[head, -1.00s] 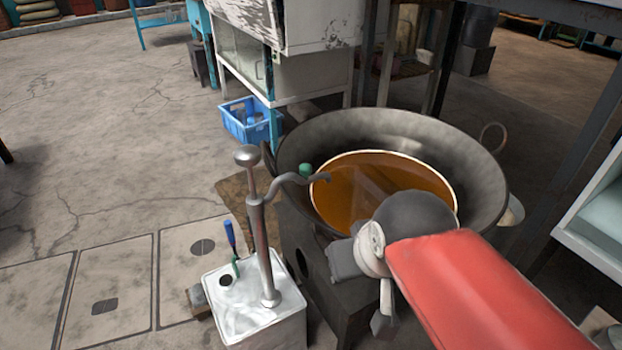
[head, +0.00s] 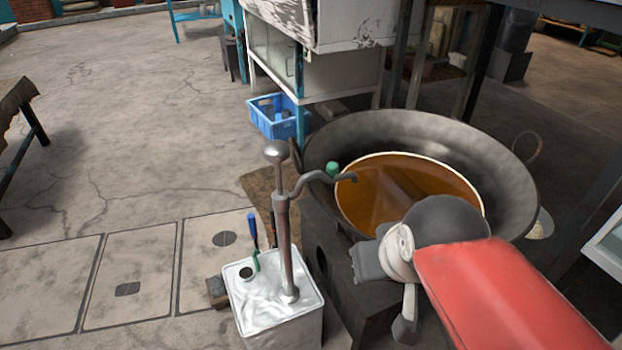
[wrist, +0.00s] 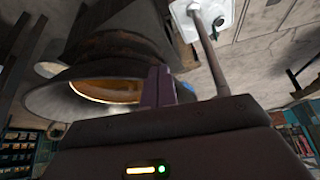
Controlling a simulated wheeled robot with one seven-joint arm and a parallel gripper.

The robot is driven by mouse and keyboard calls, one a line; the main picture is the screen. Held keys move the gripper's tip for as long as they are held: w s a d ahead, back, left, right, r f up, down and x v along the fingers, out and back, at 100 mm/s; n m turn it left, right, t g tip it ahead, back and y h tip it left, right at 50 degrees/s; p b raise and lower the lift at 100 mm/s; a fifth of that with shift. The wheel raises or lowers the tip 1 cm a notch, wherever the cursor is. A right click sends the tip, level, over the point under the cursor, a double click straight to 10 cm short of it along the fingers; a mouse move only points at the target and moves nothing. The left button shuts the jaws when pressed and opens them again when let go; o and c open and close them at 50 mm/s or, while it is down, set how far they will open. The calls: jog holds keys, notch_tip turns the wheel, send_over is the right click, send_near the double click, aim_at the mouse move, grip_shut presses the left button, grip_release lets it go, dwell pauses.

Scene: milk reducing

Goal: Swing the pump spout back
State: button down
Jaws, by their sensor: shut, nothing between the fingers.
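The metal hand pump (head: 287,235) stands upright on a white tin (head: 270,310) at the lower centre of the head view. Its curved spout (head: 312,177) points right, and its tip is over the wide dark pan (head: 325,130) of amber liquid. In the head view my arm comes from the lower right and ends in front of the pan, right of the pump and apart from the spout. My gripper's fingers (wrist: 168,86) are shut and empty in the wrist view. There the pump column (wrist: 208,55) rises just right of them; I cannot tell whether they touch.
A green knob (head: 333,169) shows beside the spout. A blue-handled tool (head: 253,230) stands at the tin's opening. A blue crate (head: 275,115) sits behind, under a white cabinet (head: 345,65). The dark stove (head: 330,255) is close right of the tin.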

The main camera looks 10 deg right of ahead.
jog(key=c, duration=2)
grip_release()
jog(key=o, duration=0.7)
jog(key=w+r+n, duration=0.2)
jog(key=w+r, duration=0.1)
jog(key=w+r+n+g, duration=0.1)
jog(key=shift+w+a+r, duration=0.15)
jog(key=shift+w+a, duration=0.1)
jog(key=shift+w, duration=0.1)
jog(key=shift+o, duration=0.5)
jog(key=w+r+n+g, duration=0.1)
jog(key=w+r+n, duration=0.3)
jog(key=w, duration=0.2)
jog(key=shift+w+a+n+g+b, duration=0.2)
jog(key=shift+a+n+g+b, duration=0.1)
jog(key=shift+a+b, duration=0.15)
notch_tip(320, 180, up, 2)
jog(key=r+n+g, duration=0.1)
jog(key=n+g, duration=0.2)
jog(key=n, duration=0.5)
send_over(333, 164)
jog(key=shift+s+f+b, duration=0.25)
jog(key=shift+s+b, duration=0.05)
jog(key=shift+s, duration=0.05)
jog(key=shift+w+n, duration=0.35)
jog(key=shift+n, duration=0.15)
jog(key=shift+f, duration=0.2)
notch_tip(333, 164, down, 7)
jog(key=shift+f+b, duration=0.15)
jog(key=shift+b, duration=0.65)
